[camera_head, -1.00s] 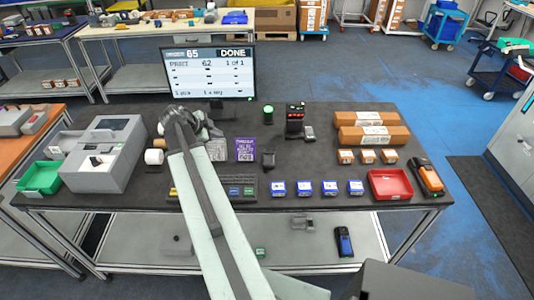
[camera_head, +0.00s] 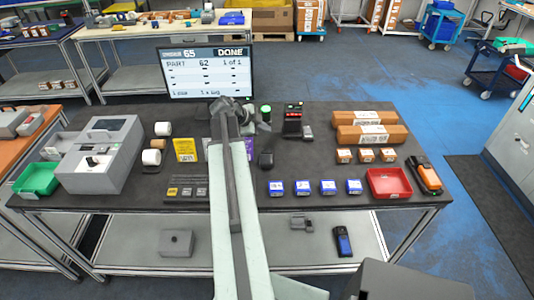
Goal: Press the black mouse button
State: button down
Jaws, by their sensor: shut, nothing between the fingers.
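A small black object (camera_head: 266,159), which looks like the mouse, lies on the dark table right of my arm. Its button is too small to make out. My gripper (camera_head: 238,113) is shut and empty, seen from behind at the far end of my arm. It is in front of the monitor's lower edge, left of and farther back than the black object, and apart from it in the picture. Its fingertips are mostly hidden by my own arm. The monitor (camera_head: 204,73) reads DONE, with PART 62 and 1 of 1.
Several blue-and-white boxes (camera_head: 302,188) and a red tray (camera_head: 389,184) are to the right.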

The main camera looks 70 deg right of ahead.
aim_at(265, 152)
notch_tip(265, 152, down, 8)
jog(key=b, duration=0.8)
jog(key=shift+f, duration=0.2)
jog(key=shift+r, duration=0.1)
dwell(1.0)
jog(key=shift+w+f+b, duration=0.1)
jog(key=shift+f+b, duration=0.2)
jog(key=shift+f, duration=0.15)
